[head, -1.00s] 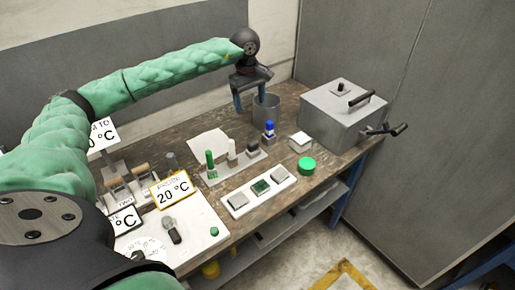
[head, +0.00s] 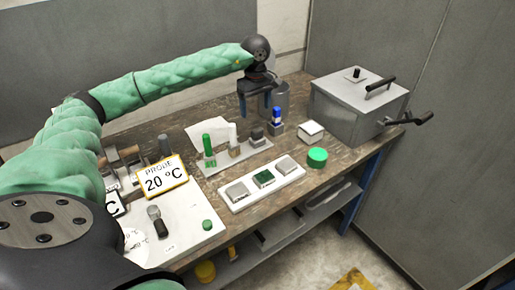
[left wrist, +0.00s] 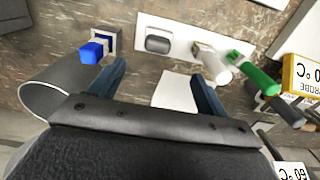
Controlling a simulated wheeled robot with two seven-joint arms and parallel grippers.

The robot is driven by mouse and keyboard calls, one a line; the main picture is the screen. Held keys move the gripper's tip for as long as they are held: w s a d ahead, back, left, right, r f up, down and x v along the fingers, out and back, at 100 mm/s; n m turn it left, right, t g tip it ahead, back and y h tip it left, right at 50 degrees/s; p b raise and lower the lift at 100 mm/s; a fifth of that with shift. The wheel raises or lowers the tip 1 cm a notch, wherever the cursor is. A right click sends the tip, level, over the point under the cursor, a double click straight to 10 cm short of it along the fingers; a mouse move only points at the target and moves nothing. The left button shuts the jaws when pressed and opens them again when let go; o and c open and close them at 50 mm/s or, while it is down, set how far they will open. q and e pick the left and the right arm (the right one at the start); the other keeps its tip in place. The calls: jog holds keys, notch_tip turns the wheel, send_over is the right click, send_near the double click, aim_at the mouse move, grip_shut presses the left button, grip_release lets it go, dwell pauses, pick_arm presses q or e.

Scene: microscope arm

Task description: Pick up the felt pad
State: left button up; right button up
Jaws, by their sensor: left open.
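I cannot tell for sure which piece is the felt pad. A white tray (head: 232,206) holds three small square pieces in a row: a grey one (head: 238,190), a dark green one (head: 264,179) and another grey one (head: 287,165). My left gripper (head: 256,112) is open and empty, in front of the metal cylinder and behind the blue-topped piece (head: 277,118). In the left wrist view the gripper's fingers (left wrist: 155,90) point at the bench, with nothing between them. The blue-topped piece (left wrist: 92,50) lies just beyond one finger. My right gripper is out of view.
A grey strip (head: 212,170) carries green, white and dark-topped pieces. The metal cylinder (head: 279,98), a white square block (head: 311,130), a green round lid (head: 317,157) and a large grey box (head: 350,115) stand nearby. A 20 °C sign (head: 163,178) stands left.

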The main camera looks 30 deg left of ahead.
aim_at(257, 129)
pick_arm(q)
notch_tip(257, 129, down, 5)
jog(key=b, duration=0.3)
jog(key=shift+f, duration=0.15)
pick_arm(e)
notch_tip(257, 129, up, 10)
pick_arm(q)
jog(key=shift+f, duration=1.25)
jog(key=f+p, duration=0.1)
jog(key=f, duration=0.1)
jog(key=f+p, duration=0.2)
jog(key=f, duration=0.1)
jog(key=shift+w+d, duration=0.15)
jog(key=shift+d, duration=0.05)
jog(key=c, duration=1.1)
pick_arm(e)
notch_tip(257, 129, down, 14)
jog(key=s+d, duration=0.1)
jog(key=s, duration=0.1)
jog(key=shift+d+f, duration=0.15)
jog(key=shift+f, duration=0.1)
